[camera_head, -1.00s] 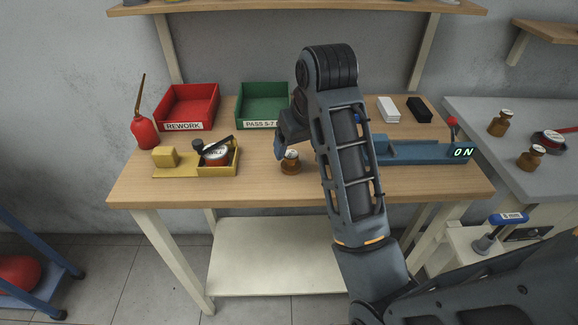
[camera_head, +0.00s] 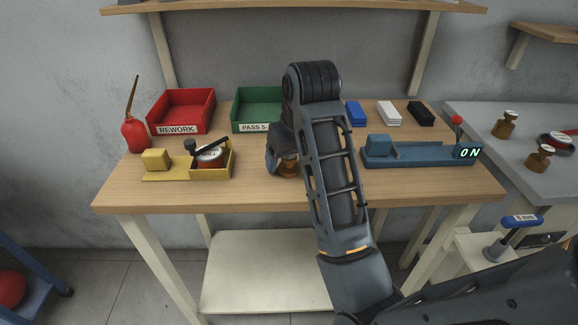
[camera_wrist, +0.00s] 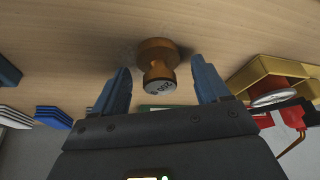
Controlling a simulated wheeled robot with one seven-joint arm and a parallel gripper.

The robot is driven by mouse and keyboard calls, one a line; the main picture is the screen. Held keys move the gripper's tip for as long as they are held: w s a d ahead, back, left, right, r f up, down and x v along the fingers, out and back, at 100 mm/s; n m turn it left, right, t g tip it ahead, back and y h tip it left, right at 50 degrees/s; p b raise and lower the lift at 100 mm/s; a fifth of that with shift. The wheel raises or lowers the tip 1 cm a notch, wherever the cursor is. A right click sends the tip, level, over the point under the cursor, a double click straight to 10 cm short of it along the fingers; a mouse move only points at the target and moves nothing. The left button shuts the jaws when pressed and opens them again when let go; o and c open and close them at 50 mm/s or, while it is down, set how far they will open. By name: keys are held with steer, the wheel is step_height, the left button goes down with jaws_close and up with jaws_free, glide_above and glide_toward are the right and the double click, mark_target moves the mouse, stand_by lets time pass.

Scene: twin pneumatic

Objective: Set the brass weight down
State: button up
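The brass weight (camera_head: 288,169) stands on the wooden bench (camera_head: 240,195), partly hidden behind my gripper and arm in the head view. In the wrist view the brass weight (camera_wrist: 157,58) is upright on the wood, its round labelled top facing me. My gripper (camera_wrist: 160,66) is open, with one blue-grey finger on each side of the weight. A visible gap separates each finger from it. In the head view my gripper (camera_head: 282,158) is low over the bench, its fingers mostly hidden.
Left of the weight is a yellow fixture (camera_head: 185,174) holding a round gauge. Behind are a red REWORK tray (camera_head: 180,110) and a green PASS tray (camera_head: 256,110). A blue fixture (camera_head: 420,155) reading ON stands right. More brass weights (camera_head: 540,157) stand on the grey bench.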

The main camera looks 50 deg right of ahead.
steer(key=c, duration=1.2)
steer(key=shift+c, duration=0.2)
steer(key=shift+r, duration=0.15)
